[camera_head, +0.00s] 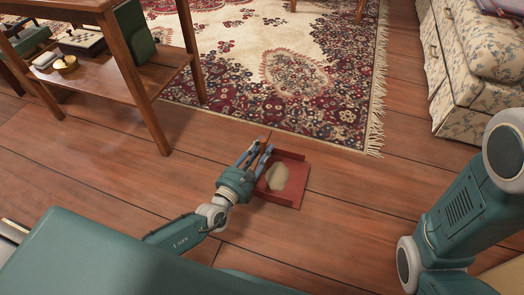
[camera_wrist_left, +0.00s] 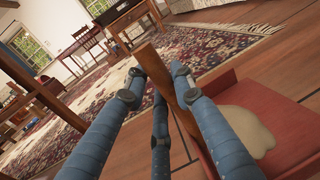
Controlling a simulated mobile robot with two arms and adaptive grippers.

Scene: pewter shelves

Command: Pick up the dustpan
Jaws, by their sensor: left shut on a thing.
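The red dustpan (camera_head: 287,188) lies on the wooden floor near the rug's edge, with a beige patch (camera_head: 277,177) in its pan. It also shows at the right of the left wrist view (camera_wrist_left: 283,123), where its brown wooden handle (camera_wrist_left: 163,75) rises between my fingers. My left gripper (camera_head: 258,150) is at the dustpan's left side and is shut on the handle. In the left wrist view my left gripper's blue fingers (camera_wrist_left: 158,88) stand around the handle. My right arm shows at the right of the head view, but its gripper is out of view.
A wooden shelf table (camera_head: 120,77) with boxes and a small brass bowl (camera_head: 66,63) stands at the upper left. A patterned rug (camera_head: 290,75) lies beyond the dustpan. The floor around the dustpan is clear.

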